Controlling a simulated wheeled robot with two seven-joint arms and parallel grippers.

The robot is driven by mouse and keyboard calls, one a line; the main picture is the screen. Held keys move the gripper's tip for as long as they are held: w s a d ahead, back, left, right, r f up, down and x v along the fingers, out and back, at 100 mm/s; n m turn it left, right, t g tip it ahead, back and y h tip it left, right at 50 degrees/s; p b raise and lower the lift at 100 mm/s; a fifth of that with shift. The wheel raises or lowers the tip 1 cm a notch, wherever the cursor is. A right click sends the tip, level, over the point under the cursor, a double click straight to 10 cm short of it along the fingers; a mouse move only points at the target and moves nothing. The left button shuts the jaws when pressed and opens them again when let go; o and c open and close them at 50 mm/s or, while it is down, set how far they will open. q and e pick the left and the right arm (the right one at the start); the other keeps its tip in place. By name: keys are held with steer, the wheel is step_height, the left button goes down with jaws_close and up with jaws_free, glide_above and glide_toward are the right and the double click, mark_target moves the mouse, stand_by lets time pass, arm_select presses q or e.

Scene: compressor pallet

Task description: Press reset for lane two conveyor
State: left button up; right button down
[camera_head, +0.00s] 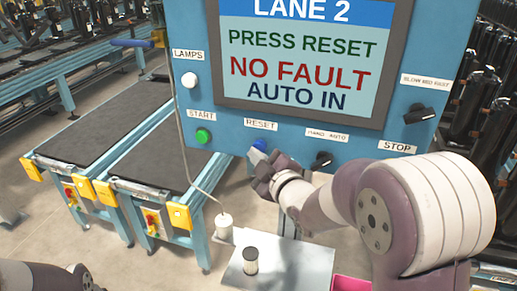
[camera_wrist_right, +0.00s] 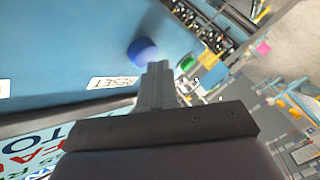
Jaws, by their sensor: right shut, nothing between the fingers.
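The blue RESET button (camera_head: 259,145) is on the lower part of the blue control panel (camera_head: 178,14), right of the green START button (camera_head: 203,135). The panel screen (camera_head: 300,68) reads LANE 2, PRESS RESET, NO FAULT, AUTO IN. My right gripper (camera_head: 258,165) is shut and empty just below the RESET button. In the right wrist view its fingertips (camera_wrist_right: 158,66) are close to the blue button (camera_wrist_right: 143,52); I cannot tell whether they touch. My left arm's end (camera_head: 85,278) shows at the lower left edge; its finger state is unclear.
A pale shelf (camera_head: 290,270) holds a spool-like item (camera_head: 250,260). Conveyors (camera_head: 110,110) stand at left.

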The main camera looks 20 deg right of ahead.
steer(key=shift+w+d, duration=0.3)
steer(key=shift+w, duration=0.1)
stand_by(0.6)
stand_by(0.3)
steer(key=shift+s+a+b, duration=0.5)
steer(key=shift+s+b, duration=0.1)
steer(key=shift+s, duration=0.15)
steer(key=s+a+b, duration=0.1)
steer(key=s, duration=0.1)
steer(key=s+a, duration=0.1)
steer(key=s, duration=0.1)
steer(key=shift+a+b, duration=0.4)
